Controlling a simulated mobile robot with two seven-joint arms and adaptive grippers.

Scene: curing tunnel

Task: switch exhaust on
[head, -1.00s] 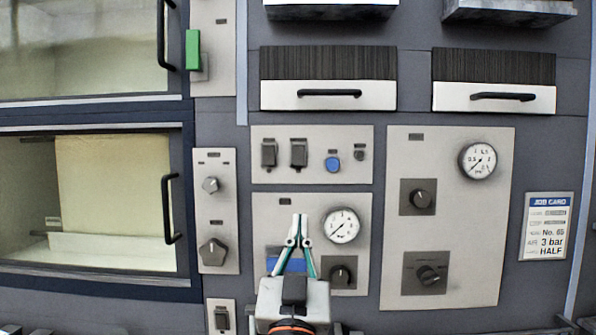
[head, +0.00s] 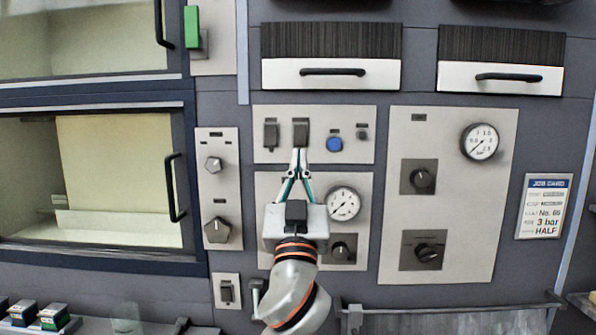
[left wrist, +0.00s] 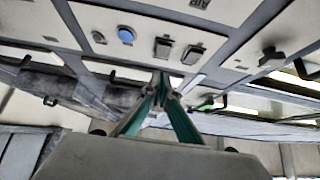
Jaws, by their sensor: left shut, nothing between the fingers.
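Two dark rocker switches sit side by side on the upper small panel (head: 360,116), a left one (head: 271,136) and a right one (head: 301,133). Their labels are too small to read, so I cannot tell which is the exhaust. A third rocker switch (head: 226,291) is on a small plate lower left. My left gripper (head: 299,152) is shut and empty, its tips just below the right rocker switch; I cannot tell if they touch. In the left wrist view the shut fingertips (left wrist: 161,78) point toward the panel with the right switch (left wrist: 163,47) and left switch (left wrist: 194,52).
A blue button (head: 335,144) and a small dark knob (head: 362,135) are right of the switches. A gauge (head: 343,203) and knob (head: 340,248) are below. An oven door handle (head: 175,188) juts out at left. Drawers (head: 330,73) are above.

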